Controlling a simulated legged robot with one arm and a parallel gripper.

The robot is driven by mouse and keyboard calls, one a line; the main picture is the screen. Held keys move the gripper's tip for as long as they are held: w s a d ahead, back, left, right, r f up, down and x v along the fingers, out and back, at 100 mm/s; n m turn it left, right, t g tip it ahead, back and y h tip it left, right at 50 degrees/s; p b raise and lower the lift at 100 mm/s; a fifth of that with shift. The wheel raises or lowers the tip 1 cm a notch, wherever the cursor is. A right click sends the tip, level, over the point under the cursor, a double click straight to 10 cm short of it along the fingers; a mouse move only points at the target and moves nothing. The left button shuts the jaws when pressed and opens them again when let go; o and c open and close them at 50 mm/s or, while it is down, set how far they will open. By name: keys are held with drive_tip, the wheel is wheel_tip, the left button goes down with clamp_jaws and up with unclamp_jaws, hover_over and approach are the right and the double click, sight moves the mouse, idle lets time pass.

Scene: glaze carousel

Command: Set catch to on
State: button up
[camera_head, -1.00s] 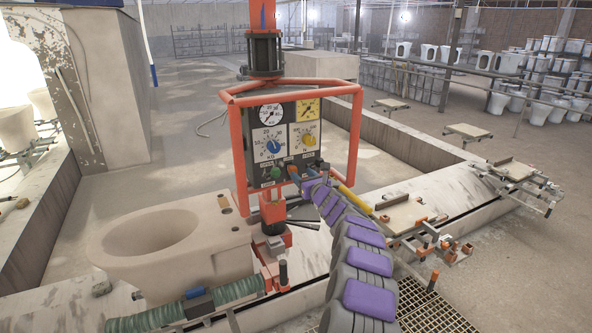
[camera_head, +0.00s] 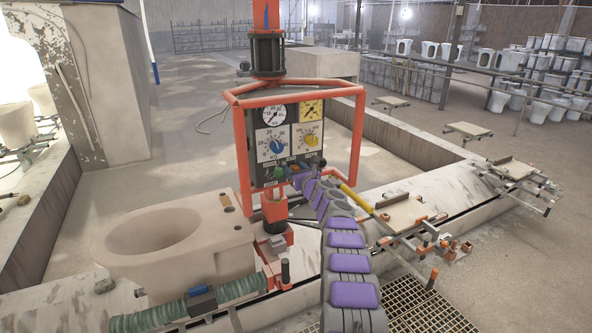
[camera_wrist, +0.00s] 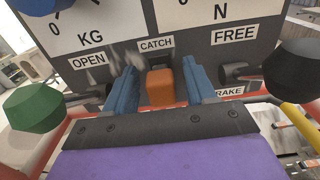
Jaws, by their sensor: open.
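The control panel (camera_head: 268,133) hangs inside an orange tube frame and carries two gauges and two dials. In the wrist view, the CATCH label (camera_wrist: 155,44) sits above an orange block-shaped catch handle (camera_wrist: 160,86). My gripper (camera_wrist: 162,80) is open, with one blue finger on each side of the orange handle. I cannot tell whether the fingers touch it. The handle's pivot and its on and off marks are not visible. In the head view, my purple and grey arm reaches up to the panel's lower edge and hides most of the catch area.
A green knob (camera_wrist: 35,108) by the OPEN label is left of my gripper, and a black knob (camera_wrist: 292,66) by FREE is right. A toilet bowl casting (camera_head: 170,240) stands left of the panel. A yellow handle (camera_head: 355,196) slants out at right.

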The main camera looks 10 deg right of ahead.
drive_tip(key=shift+a, duration=0.2)
drive_tip(key=shift+c, duration=0.2)
drive_tip(key=shift+d, duration=0.4)
drive_tip(key=c, duration=0.6)
drive_tip(key=shift+a, duration=0.15)
clamp_jaws()
